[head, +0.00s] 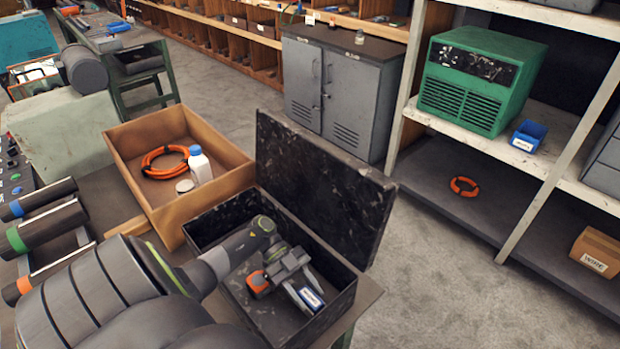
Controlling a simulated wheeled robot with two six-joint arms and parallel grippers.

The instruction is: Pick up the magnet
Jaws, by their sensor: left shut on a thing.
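A small blue block with a white label (311,298), which I take to be the magnet, is in the open black metal box (231,300). The print on its label is too small to read. My left gripper (307,291) reaches into the box from the left, its two light grey fingers on either side of the block, shut on it. The fingers hide part of the block, and I cannot tell if it touches the box floor. A small orange and dark grey item (258,283) lies beside the gripper in the box. My right gripper is not in view.
The box's raised lid (322,185) stands behind the gripper. A wooden tray (126,146) beside the box holds an orange cable coil (164,159), a white bottle with a blue cap (200,167) and a round lid (185,186). Shelving with a green machine (480,80) stands at right, beyond open floor.

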